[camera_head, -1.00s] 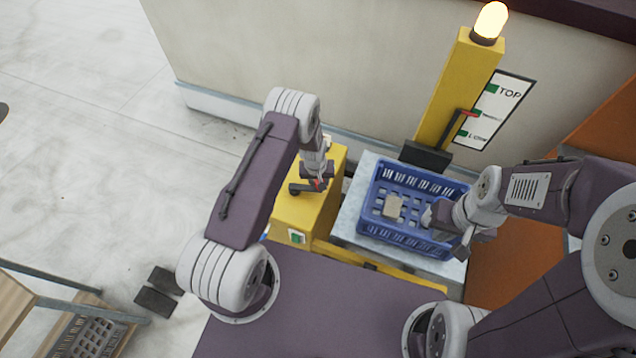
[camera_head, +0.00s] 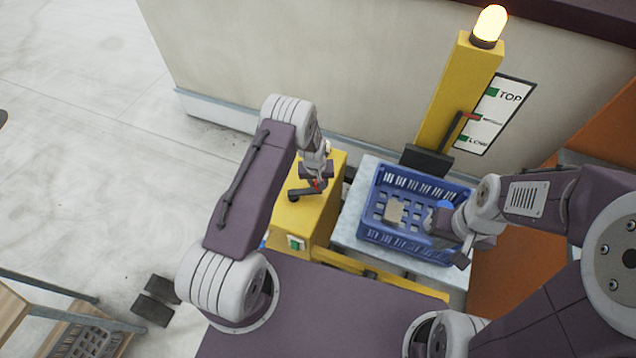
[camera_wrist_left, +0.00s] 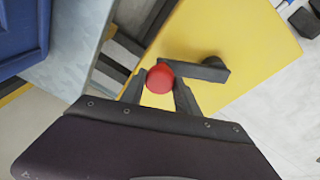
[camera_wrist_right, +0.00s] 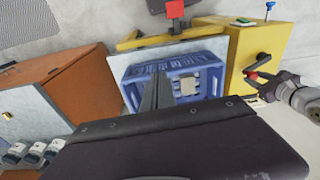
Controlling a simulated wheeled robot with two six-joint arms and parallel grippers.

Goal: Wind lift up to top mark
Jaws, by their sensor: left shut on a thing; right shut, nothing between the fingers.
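The yellow winch box (camera_head: 310,225) has a dark crank (camera_head: 295,194) with a red knob (camera_wrist_left: 160,79). My left gripper (camera_head: 318,184) is shut on that knob, one finger on each side in the left wrist view. The lift's grey platform (camera_head: 347,225) carries a blue crate (camera_head: 375,236) with a beige block (camera_head: 394,211) inside. Beside the yellow mast (camera_head: 443,95), a red pointer (camera_head: 470,116) sits near the middle mark of the sign (camera_head: 508,112), between TOP and LOW. My right gripper (camera_wrist_right: 157,85) is shut and empty by the crate's right side.
A lit lamp (camera_head: 490,23) tops the mast. A green button (camera_head: 296,243) is on the winch box front. An orange cabinet (camera_wrist_right: 85,88) stands beside the platform. Dark blocks (camera_head: 155,300) lie on the floor at lower left. Open floor (camera_head: 80,130) spreads at left.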

